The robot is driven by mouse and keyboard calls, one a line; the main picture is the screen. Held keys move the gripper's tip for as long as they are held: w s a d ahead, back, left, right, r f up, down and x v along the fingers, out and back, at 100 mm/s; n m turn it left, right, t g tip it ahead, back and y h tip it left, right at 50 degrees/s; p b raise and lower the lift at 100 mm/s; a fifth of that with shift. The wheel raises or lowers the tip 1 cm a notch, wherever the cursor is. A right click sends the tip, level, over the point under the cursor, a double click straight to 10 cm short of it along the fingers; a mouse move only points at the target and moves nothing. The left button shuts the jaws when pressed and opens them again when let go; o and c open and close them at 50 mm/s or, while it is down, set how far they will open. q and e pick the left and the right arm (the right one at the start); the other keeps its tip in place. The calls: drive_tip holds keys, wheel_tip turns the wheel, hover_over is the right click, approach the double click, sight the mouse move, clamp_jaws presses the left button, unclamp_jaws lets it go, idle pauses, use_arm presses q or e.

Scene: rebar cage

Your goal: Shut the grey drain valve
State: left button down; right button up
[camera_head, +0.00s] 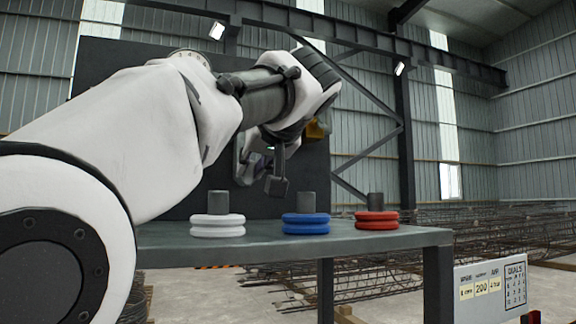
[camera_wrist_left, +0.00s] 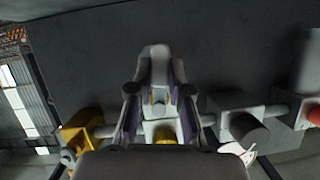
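My left arm comes in from the left in the head view, and its gripper (camera_head: 262,172) is in front of the dark panel, above the bench. In the left wrist view the two fingers of this gripper (camera_wrist_left: 160,112) are apart, with a yellow fitting (camera_wrist_left: 162,131) showing between and behind them. I cannot tell whether they touch it. A grey round knob on a block (camera_wrist_left: 246,127), likely the grey drain valve, sits on the pipe to the right of the fingers, apart from them. In the head view my arm hides most of the fittings. My right gripper is not in view.
A bench (camera_head: 330,238) carries a white disc weight (camera_head: 217,226), a blue one (camera_head: 305,224) and a red one (camera_head: 377,221). Another yellow fitting (camera_wrist_left: 82,132) is left of the fingers, and a red part (camera_wrist_left: 312,117) is far right. A sign (camera_head: 490,287) stands at lower right.

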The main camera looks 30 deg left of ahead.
use_arm(q)
drive_tip(key=shift+a, duration=0.1)
idle(0.3)
drive_tip(key=shift+s+a+r+m+g+y+p, duration=0.5)
drive_tip(key=shift+m+y, duration=0.55)
drive_tip(key=shift+m, duration=1)
drive_tip(key=shift+s+a+r+m+g+y+p, duration=0.1)
drive_tip(key=shift+s+r+m+g+y+p, duration=0.2)
drive_tip(key=shift+r+m+y, duration=1.15)
drive_tip(key=shift+s+a+f+m+g+y+p, duration=0.25)
drive_tip(key=shift+m+g+y, duration=0.35)
drive_tip(key=shift+m, duration=2)
drive_tip(key=shift+r, duration=0.2)
